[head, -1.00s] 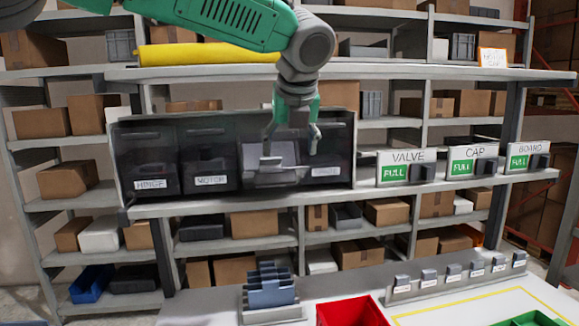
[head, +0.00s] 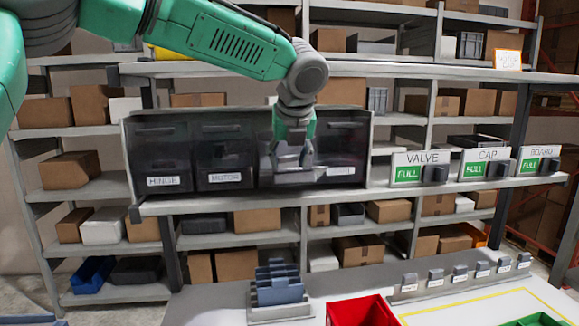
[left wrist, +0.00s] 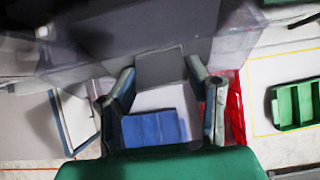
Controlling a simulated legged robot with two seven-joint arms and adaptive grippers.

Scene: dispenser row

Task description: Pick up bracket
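My left gripper (head: 291,160) is at the front of the third bin (head: 265,150) in the dispenser row, its fingers pointing down and spread apart. The left wrist view shows the open fingers (left wrist: 161,75) with a grey and white surface between them. I cannot tell whether they touch it. No bracket can be clearly made out; the gripper hides part of the third bin and its label. A blue piece (left wrist: 155,128) shows below the fingers in the left wrist view. My right gripper is not in view.
Bins labelled HINGE (head: 162,160) and MOTOR (head: 222,155) stand to the left. VALVE (head: 422,168), CAP and BOARD signs stand to the right. Below are a rack with blue plates (head: 278,287), a red bin (head: 362,312) and a green bin (head: 535,319) on the table.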

